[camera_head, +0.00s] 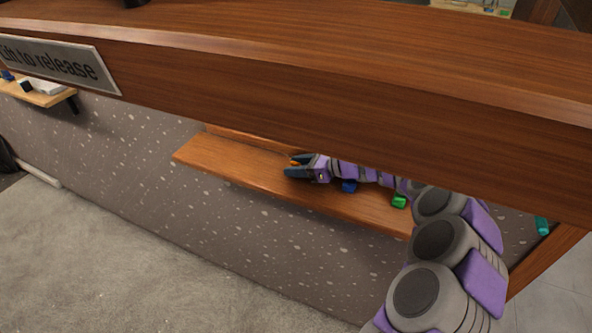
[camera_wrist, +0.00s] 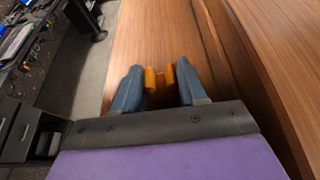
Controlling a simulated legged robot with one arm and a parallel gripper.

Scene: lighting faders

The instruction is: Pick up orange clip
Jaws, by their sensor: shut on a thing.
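The orange clip (camera_wrist: 160,81) shows in the wrist view as two orange upright parts between the blue-grey fingers of my gripper (camera_wrist: 158,84). The fingers are shut on it, one on each side, over the wooden shelf. In the head view my gripper (camera_head: 297,166) is at the lower wooden shelf (camera_head: 222,160), pointing left, with a bit of the orange clip (camera_head: 296,161) showing at its fingers. I cannot tell whether the clip touches the shelf. Most of the clip is hidden in the head view.
A blue object (camera_head: 349,186) and a green object (camera_head: 399,201) lie on the shelf near my arm. A thick wooden counter edge (camera_head: 330,85) hangs above the shelf, with a "to release" sign (camera_head: 60,63). The shelf's left end is bare.

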